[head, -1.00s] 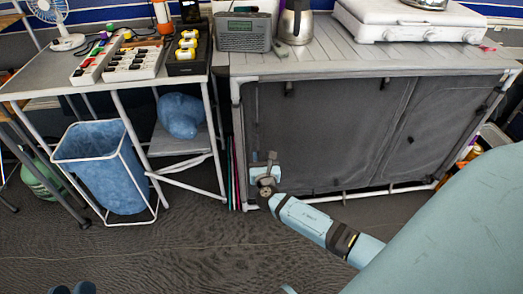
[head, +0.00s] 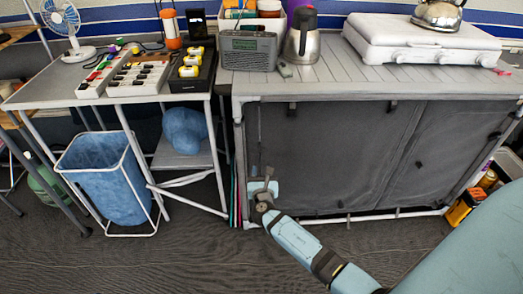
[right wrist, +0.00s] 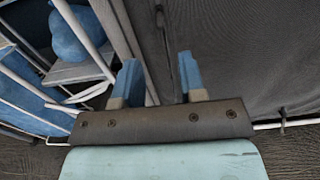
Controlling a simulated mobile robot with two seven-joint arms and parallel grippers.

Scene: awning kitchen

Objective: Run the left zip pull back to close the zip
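The grey fabric cabinet (head: 335,155) stands under the counter. A thin dark line, which looks like the left zip, runs down near its left post (head: 259,130). My right gripper (head: 264,186) is low in front of the cabinet's lower left part. In the right wrist view my right gripper (right wrist: 160,82) has its two blue fingers apart with nothing visible between them. A dark seam in the cabinet fabric (right wrist: 245,50) runs beyond the fingers. My left gripper is not in view.
The counter (head: 330,82) carries a radio (head: 248,51), a flask (head: 301,38) and a white stove (head: 420,42). A side table (head: 50,96) and blue bin (head: 105,178) stand to the left. An orange and black object (head: 462,207) lies right of the cabinet. Floor in front is open.

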